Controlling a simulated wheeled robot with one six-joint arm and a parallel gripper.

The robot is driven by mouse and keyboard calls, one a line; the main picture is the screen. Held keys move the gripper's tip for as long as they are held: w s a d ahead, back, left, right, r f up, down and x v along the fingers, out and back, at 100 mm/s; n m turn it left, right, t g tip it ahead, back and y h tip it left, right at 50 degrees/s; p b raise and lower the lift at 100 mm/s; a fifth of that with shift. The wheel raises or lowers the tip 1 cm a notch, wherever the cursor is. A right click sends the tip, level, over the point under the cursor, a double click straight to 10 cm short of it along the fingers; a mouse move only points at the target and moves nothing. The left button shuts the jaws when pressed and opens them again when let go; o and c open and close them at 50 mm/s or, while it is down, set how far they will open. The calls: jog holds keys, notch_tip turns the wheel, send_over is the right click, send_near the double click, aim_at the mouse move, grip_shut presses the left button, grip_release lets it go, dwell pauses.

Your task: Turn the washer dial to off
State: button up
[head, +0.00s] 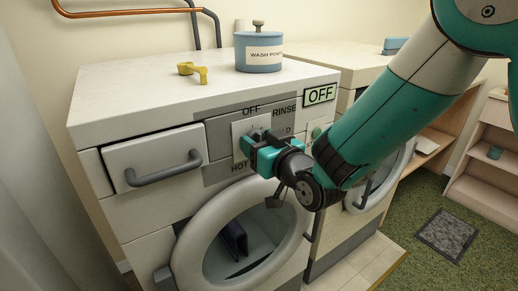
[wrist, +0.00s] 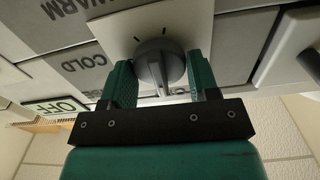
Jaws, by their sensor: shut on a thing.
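The washer dial (wrist: 158,62) is a grey round knob with a raised ridge, on a pale square plate (wrist: 118,28). In the wrist view the ridge points down the picture, toward my gripper's palm. My gripper (wrist: 161,78) is shut on the dial, one teal finger on each side. In the head view my gripper (head: 262,148) is at the front panel of the washer (head: 130,90) and hides most of the dial. The labels OFF, RINSE and HOT show around the plate; another is partly covered.
A drawer handle (head: 163,169) sticks out left of the dial, and the round door (head: 187,250) is below. A yellow object (head: 192,71) and a blue wash powder tin (head: 258,52) stand on top. An OFF sign (head: 320,95) is at the panel's upper right.

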jog(key=shift+n, duration=0.3)
jog(key=o, duration=0.9)
jog(key=shift+b+v, duration=8.8)
jog(key=shift+b, duration=0.05)
